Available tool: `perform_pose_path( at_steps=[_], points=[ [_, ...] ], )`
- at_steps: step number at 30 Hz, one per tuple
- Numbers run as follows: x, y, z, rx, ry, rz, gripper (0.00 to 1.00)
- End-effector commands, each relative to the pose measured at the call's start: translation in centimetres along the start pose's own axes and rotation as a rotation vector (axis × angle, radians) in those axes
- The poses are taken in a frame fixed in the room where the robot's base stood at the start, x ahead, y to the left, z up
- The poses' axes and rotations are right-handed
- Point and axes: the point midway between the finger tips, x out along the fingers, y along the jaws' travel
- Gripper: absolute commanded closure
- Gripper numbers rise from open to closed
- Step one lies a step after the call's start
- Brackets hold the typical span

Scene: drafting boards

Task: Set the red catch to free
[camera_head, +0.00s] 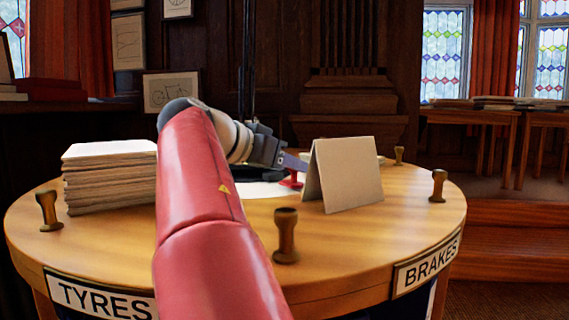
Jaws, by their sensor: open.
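The red catch (291,181) is a small red piece on the round wooden table, just left of a folded card. Only part of it shows, and its setting cannot be read. My gripper (293,163) is beyond my red arm, pointing right, with its tip right above or beside the red catch. I cannot tell whether it touches the catch. The gripper is open with nothing seen between its fingers, though the fingertips are small and partly hidden near the card.
The folded card (347,174) stands upright close to the gripper's right. A paper stack (108,178) is at the left of the round table (400,225). Several wooden pegs, including a front one (286,236), stand around the rim.

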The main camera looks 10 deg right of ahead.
Motion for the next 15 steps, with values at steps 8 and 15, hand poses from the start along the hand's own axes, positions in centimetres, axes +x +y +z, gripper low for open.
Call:
perform_pose_path(
  at_steps=[8,15],
  points=[
    [0.13,-0.01,0.01,0.0,0.0,0.0,0.58],
    [0.11,-0.02,0.01,-0.001,0.0,0.0,0.9]
  ],
)
